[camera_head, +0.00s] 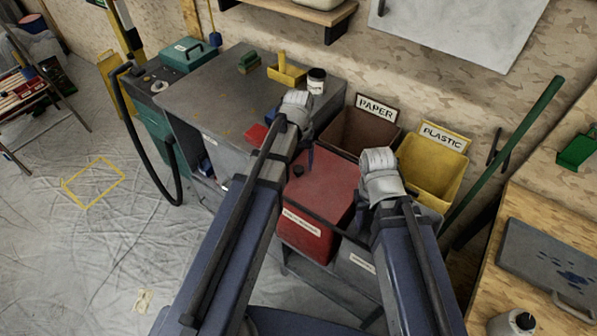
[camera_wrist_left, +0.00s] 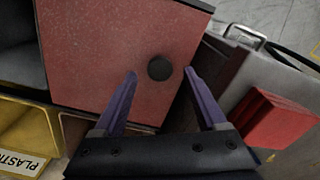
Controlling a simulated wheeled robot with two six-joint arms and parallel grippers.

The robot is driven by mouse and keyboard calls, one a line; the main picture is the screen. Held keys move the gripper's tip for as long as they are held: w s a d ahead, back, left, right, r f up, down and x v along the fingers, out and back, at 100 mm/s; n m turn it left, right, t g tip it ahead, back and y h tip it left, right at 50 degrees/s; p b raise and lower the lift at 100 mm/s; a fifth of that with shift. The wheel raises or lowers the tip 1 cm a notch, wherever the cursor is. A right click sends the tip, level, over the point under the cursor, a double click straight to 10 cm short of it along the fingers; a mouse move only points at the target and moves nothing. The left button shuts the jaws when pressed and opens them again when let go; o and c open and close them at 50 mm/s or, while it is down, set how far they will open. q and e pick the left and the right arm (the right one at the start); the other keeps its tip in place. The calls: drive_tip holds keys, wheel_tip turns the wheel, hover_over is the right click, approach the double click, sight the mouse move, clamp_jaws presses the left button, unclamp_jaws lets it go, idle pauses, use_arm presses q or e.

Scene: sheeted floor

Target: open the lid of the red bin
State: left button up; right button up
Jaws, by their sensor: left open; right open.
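The red bin (camera_head: 307,236) stands in the rack with its flat red lid (camera_head: 328,182) shut. A dark round knob (camera_head: 298,170) sits near the lid's left edge. In the left wrist view the knob (camera_wrist_left: 159,68) shows between the spread fingertips of my left gripper (camera_wrist_left: 161,76), on the red lid (camera_wrist_left: 100,45). The gripper is open and not closed on it; I cannot tell its height above the lid. My left gripper (camera_head: 294,150) is over the lid's back left side in the head view. My right gripper (camera_head: 375,208) is open at the lid's right side, its fingers mostly hidden.
An open brown PAPER bin (camera_head: 366,133) and a yellow PLASTIC bin (camera_head: 432,165) stand behind and right. A grey bin (camera_head: 357,262) is beside the red one. A grey workbench (camera_head: 215,85) is at left, a wooden table (camera_head: 490,285) at right. A green pole (camera_head: 515,140) leans behind.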

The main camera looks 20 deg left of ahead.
use_arm(q)
wheel_tip(320, 180, down, 2)
drive_tip(key=shift+f+b, duration=0.15)
drive_tip(key=shift+b, duration=0.5)
clamp_jaws()
idle(1.0)
